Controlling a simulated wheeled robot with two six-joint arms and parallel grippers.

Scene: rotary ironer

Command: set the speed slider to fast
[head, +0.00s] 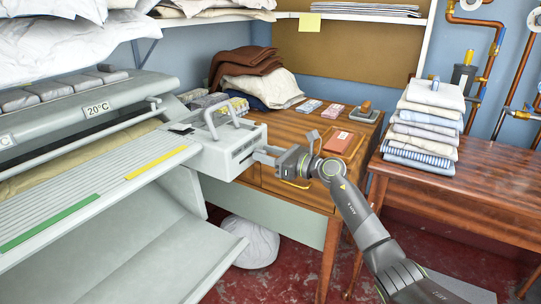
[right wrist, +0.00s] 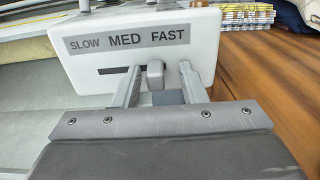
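The white control box (head: 222,152) sits at the right end of the ironer. In the right wrist view its face carries a grey label strip (right wrist: 128,45) reading SLOW, MED, FAST. Below the strip is a dark slot (right wrist: 112,71) with the grey slider knob (right wrist: 155,72). The knob is under the left part of the word FAST, and slot shows only to its left. My right gripper (head: 268,155) is at the box face. In the wrist view its open fingers (right wrist: 158,85) stand on either side of the knob, with a gap to each side. My left gripper is not in view.
A wooden table (head: 308,125) with folded cloths and small items stands behind the box. A bench (head: 480,185) with a stack of folded linen (head: 425,130) is at the right. The ironer's slatted feed board (head: 110,180) spreads to the left.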

